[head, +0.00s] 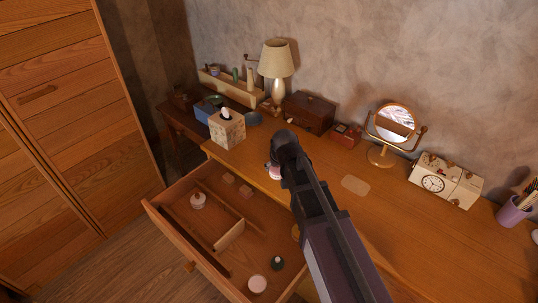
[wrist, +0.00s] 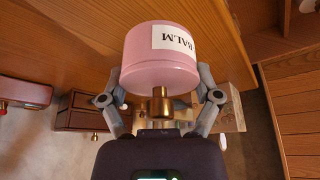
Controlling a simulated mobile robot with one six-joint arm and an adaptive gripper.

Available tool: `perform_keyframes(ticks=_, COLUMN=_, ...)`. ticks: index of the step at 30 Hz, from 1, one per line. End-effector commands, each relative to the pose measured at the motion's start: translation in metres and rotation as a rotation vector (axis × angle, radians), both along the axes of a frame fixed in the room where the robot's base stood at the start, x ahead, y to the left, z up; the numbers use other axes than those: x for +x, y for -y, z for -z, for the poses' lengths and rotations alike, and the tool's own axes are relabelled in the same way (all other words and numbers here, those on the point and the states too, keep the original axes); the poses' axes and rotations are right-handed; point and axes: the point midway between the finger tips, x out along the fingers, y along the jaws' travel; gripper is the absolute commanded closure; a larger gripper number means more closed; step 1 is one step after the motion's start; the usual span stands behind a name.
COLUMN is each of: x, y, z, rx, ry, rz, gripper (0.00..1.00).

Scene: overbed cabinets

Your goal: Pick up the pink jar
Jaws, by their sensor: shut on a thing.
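The pink jar (wrist: 140,64) fills the upper middle of the wrist view. It has a white label reading BALM, upside down in that view, and a gold knob at its lower edge. My gripper (wrist: 160,78) is shut on it, one finger at each side. In the head view only a small pink part of the jar (head: 274,173) shows beside my gripper (head: 279,162), near the desk's front edge above the open drawer. My arm hides the rest. I cannot tell its exact height.
On the desk (head: 405,225) stand a tissue box (head: 227,130), a lamp (head: 277,62), a mirror (head: 394,124) and a clock radio (head: 446,182). The desk's front right is clear.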

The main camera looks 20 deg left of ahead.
Motion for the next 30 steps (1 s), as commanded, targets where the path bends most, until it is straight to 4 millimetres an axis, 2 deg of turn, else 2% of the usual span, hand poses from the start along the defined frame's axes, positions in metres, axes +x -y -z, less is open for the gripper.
perform_keyframes(ticks=1, x=-0.012, y=0.009, z=-0.002, rx=0.0, ry=0.0, rz=0.0, gripper=0.78)
perform_keyframes(ticks=3, x=-0.02, y=0.016, z=-0.003, rx=0.0, ry=0.0, rz=0.0, gripper=0.78)
perform_keyframes(ticks=10, x=-0.038, y=0.03, z=-0.005, rx=0.0, ry=0.0, rz=0.0, gripper=0.78)
perform_keyframes(ticks=30, x=-0.042, y=0.034, z=-0.005, rx=0.0, ry=0.0, rz=-0.001, gripper=0.78)
